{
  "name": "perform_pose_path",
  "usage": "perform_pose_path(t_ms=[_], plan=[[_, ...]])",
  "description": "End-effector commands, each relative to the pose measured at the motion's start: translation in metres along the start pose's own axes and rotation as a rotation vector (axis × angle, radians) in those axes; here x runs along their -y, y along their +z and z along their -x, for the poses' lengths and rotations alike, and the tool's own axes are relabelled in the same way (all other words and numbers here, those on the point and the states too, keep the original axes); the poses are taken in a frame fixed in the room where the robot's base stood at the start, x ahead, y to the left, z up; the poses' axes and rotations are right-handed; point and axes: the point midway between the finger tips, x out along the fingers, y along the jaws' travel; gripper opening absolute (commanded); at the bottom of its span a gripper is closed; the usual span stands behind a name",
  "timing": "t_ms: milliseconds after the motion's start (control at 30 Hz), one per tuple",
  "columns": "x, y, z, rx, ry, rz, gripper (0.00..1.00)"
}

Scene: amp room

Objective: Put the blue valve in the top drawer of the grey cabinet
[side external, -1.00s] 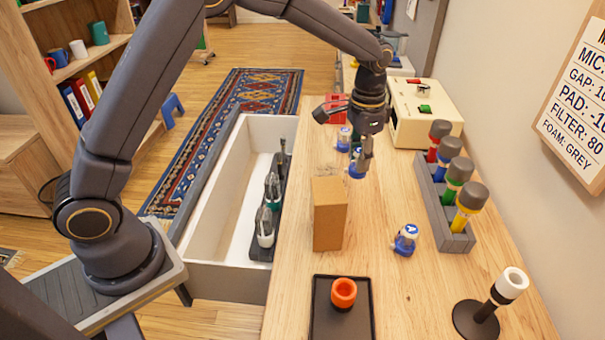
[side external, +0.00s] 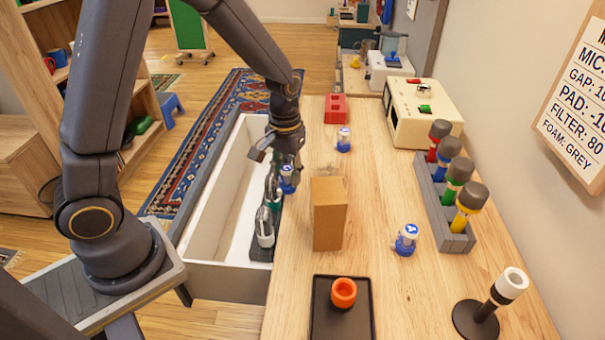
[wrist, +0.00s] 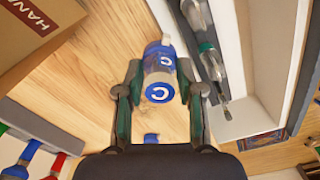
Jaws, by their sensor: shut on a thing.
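My gripper (side external: 288,160) is shut on a blue and white valve (side external: 287,181), held near the table's left edge beside the drawer. In the wrist view the valve (wrist: 160,75) sits between the two fingers, with light round marks on its blue parts. The open drawer (side external: 207,225) has a white inside and grey outer walls, and lies left of the wooden tabletop. Its white wall also shows in the wrist view (wrist: 250,112). Whether the valve is over the tabletop or the drawer rim is hard to tell.
A cardboard box (side external: 329,215) stands close to the gripper. Two other blue-and-white valves (side external: 344,140) (side external: 405,240) stand on the tabletop. The drawer's left part is free.

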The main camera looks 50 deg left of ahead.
Motion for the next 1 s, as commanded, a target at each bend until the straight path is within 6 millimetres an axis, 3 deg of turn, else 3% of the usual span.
perform_pose_path(t_ms=[33,200,500,700,1000], plan=[[0.017,0.007,-0.008,0.004,-0.002,0.06,0.01],[0.061,0.031,-0.046,0.008,-0.002,0.103,0.01],[0.097,0.066,-0.097,0.006,0.002,-0.088,0.01],[0.098,0.086,-0.127,0.006,0.003,-0.322,0.01],[0.072,0.114,-0.164,0.004,0.002,-0.707,0.01]])
